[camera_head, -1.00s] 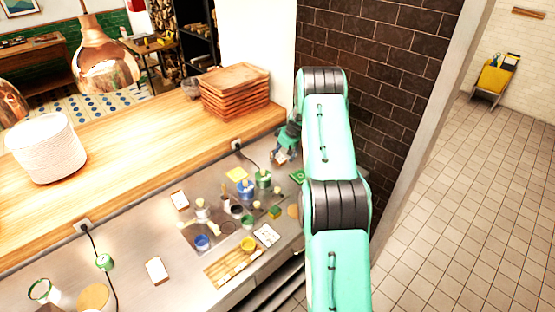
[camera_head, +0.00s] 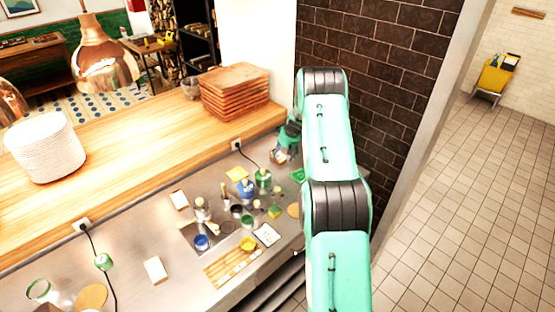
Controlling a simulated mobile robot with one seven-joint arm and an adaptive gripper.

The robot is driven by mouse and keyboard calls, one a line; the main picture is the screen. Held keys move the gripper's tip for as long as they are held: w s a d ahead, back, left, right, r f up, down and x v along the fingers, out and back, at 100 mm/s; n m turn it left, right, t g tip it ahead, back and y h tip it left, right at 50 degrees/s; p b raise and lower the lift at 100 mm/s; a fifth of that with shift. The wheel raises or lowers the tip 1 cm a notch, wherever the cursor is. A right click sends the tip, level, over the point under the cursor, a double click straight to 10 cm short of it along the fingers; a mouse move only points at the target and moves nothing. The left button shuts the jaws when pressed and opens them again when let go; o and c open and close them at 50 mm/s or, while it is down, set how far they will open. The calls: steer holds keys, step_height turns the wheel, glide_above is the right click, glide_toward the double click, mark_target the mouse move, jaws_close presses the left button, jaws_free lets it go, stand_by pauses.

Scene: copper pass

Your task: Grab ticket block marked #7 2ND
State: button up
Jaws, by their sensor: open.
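Several small white ticket blocks lie on the steel counter: one at the back left (camera_head: 179,199), one at the front left (camera_head: 155,270) and one near the front right (camera_head: 267,235). Their markings are too small to read, so I cannot tell which is #7 2ND. My gripper (camera_head: 279,156) is at the far right end of the counter, beside the dark brick wall and partly hidden by my arm. It is open. A small pale patch shows at its fingers; I cannot tell what it is.
Blue, green and yellow pots (camera_head: 246,190) with several small items crowd the counter's middle, left of my gripper. A wooden tray (camera_head: 225,272) lies at the front edge. Stacked wooden boards (camera_head: 235,92) and white plates (camera_head: 47,148) stand on the raised wooden shelf.

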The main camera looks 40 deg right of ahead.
mark_target(281, 155)
steer(key=c, duration=1.3)
steer(key=shift+r+p, duration=0.2)
steer(key=shift+p, duration=0.45)
step_height(281, 155, up, 10)
steer(key=shift+f+b, duration=0.1)
steer(key=shift+b, duration=0.2)
steer(key=shift+c, duration=0.2)
